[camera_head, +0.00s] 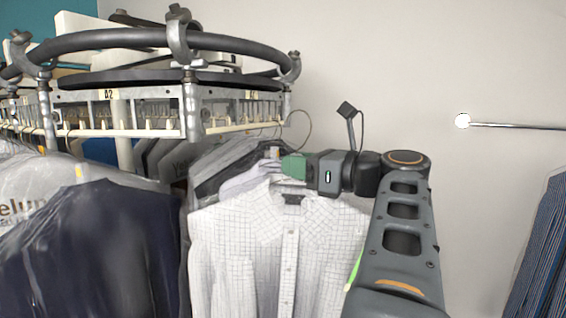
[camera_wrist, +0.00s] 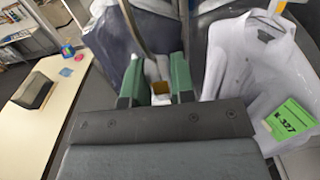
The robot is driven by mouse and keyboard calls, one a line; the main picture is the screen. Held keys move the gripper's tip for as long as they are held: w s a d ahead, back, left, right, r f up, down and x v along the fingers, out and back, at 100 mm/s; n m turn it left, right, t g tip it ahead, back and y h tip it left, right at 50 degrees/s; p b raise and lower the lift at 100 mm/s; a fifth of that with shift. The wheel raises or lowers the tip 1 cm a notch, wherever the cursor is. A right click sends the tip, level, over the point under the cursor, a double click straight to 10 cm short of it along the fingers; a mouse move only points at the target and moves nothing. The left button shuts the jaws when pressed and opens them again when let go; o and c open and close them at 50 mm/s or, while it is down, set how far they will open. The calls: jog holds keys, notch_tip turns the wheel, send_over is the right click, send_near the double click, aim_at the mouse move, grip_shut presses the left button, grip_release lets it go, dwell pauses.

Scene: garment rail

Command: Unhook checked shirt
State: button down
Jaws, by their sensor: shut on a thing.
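The white checked shirt (camera_head: 258,245) hangs in front of the round rail, its collar just below my gripper (camera_head: 289,166). In the wrist view the pale shirt (camera_wrist: 245,65) is at right, with a green tag (camera_wrist: 291,124) marked K-327. My gripper's green fingers (camera_wrist: 157,88) are shut on the hanger at its neck; the fingers hide most of the gripped part. A thin dark hook loop (camera_head: 309,128) rises above the fingers, close to the rail's right end. I cannot tell whether it still touches the rail.
The round rail (camera_head: 110,38) holds several bagged and dark garments, including a navy one (camera_head: 95,245), at left. A metal rod (camera_head: 515,126) juts in at right above a dark striped garment (camera_head: 540,250). Wall between is clear. A table (camera_wrist: 40,120) shows at the wrist view's left.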

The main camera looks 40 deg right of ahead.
jog(key=p+v, duration=0.1)
jog(key=v, duration=0.7)
dwell(0.7)
